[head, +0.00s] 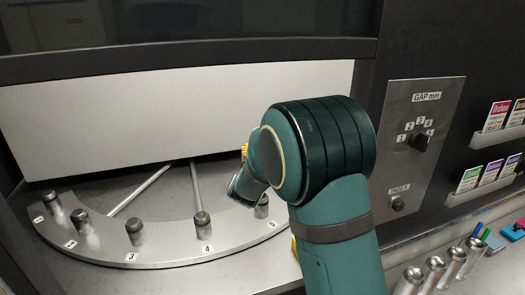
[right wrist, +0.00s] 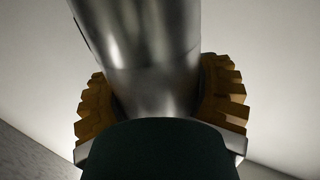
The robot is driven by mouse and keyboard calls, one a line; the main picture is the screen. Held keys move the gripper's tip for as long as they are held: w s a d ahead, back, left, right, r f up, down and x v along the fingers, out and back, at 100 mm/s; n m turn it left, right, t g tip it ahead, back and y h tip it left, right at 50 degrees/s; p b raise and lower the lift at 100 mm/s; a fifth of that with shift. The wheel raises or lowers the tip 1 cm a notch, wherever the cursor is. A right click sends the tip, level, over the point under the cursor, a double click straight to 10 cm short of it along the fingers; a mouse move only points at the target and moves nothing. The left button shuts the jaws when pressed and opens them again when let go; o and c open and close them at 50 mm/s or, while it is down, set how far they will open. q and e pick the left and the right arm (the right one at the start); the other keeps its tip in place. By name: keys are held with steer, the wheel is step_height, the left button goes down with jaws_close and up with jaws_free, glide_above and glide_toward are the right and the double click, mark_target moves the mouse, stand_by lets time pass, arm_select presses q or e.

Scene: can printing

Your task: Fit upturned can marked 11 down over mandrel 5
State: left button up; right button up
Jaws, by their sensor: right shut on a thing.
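A shiny metal can (right wrist: 150,45) fills the middle of the right wrist view. My right gripper (right wrist: 160,98) is shut on it, with a toothed orange pad on each side. No number shows on the can. In the head view my right arm hides the can and most of the gripper. Mandrel 5 (head: 262,207) stands upright at the right end of the curved plate, just beside my arm; its dark top shows. I cannot tell the gap between can and mandrel. My left gripper is not in view.
The curved plate (head: 170,254) carries several other upright mandrels, including mandrel 4 (head: 202,226) and mandrel 3 (head: 135,232). A white panel (head: 150,110) stands behind. A control panel (head: 423,140) with a knob is at right. Several metal cans (head: 433,269) stand at lower right.

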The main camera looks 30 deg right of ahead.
steer(key=shift+f+b, duration=2.1)
steer(key=shift+f, duration=0.75)
steer(key=shift+f+b, duration=1.8)
steer(key=shift+f, duration=0.55)
steer(key=shift+f+b, duration=1.15)
steer(key=shift+f, duration=0.25)
steer(key=o, duration=0.8)
steer(key=v, duration=1.2)
steer(key=shift+a, duration=0.1)
